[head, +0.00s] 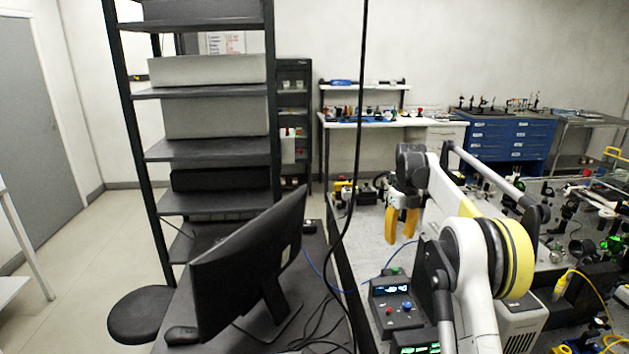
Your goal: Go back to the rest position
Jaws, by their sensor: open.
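My gripper (402,222) has two yellow fingers that point down and stand apart with nothing between them. It is in the middle right of the head view, over the grey optical bench (378,240). My white and yellow arm reaches to it from the lower right. The fingertips look to be above the bench surface, but their exact height cannot be told.
A control box with a display (397,303) stands below the gripper. A black monitor (245,265) is at the left on a dark desk, beside a tall shelf rack (200,150). A black cable (355,150) hangs nearby. Optical parts (575,215) crowd the bench at right.

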